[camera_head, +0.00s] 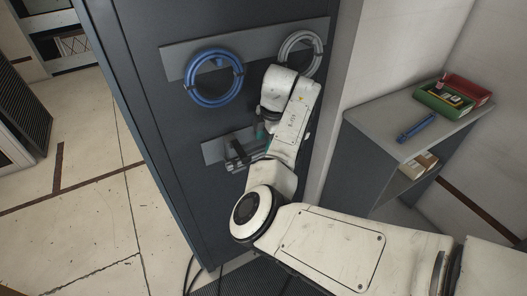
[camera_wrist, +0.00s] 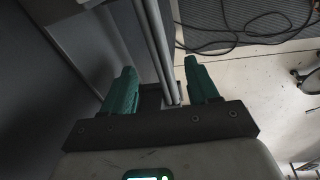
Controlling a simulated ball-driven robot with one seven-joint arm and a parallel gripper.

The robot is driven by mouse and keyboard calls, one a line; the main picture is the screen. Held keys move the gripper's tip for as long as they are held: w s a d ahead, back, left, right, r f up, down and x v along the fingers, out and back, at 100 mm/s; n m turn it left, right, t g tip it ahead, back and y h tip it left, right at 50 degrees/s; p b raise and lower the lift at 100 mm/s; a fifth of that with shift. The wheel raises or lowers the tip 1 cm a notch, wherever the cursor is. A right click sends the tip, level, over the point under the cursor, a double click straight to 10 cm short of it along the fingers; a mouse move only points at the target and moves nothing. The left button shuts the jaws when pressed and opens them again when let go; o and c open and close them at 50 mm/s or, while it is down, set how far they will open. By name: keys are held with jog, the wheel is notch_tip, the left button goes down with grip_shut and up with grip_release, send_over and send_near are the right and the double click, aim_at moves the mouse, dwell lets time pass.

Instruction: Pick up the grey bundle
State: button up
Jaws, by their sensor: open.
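A bundle of straight, thin grey rods (camera_wrist: 158,42) runs between the two green fingers of my gripper (camera_wrist: 161,80) in the wrist view. The fingers are apart, one on each side of the rods, with a visible gap at least on the left. In the head view the rods (camera_head: 246,161) show at a small plate on the dark cabinet front, partly hidden by my gripper (camera_head: 262,142) and arm. A pale grey coil (camera_head: 302,52) also hangs higher on the cabinet, away from my gripper.
A blue coil (camera_head: 214,78) hangs left of the grey coil on the cabinet (camera_head: 150,130). A shelf unit (camera_head: 385,150) at right bears a green box (camera_head: 440,103), a red box (camera_head: 468,90) and a blue item (camera_head: 416,128). Dark cables (camera_wrist: 245,32) lie on the floor.

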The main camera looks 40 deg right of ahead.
jog(key=shift+w+f, duration=0.15)
jog(key=shift+f, duration=0.8)
jog(key=shift+w+f, duration=0.1)
jog(key=shift+f, duration=0.8)
jog(key=shift+c, duration=0.4)
grip_shut()
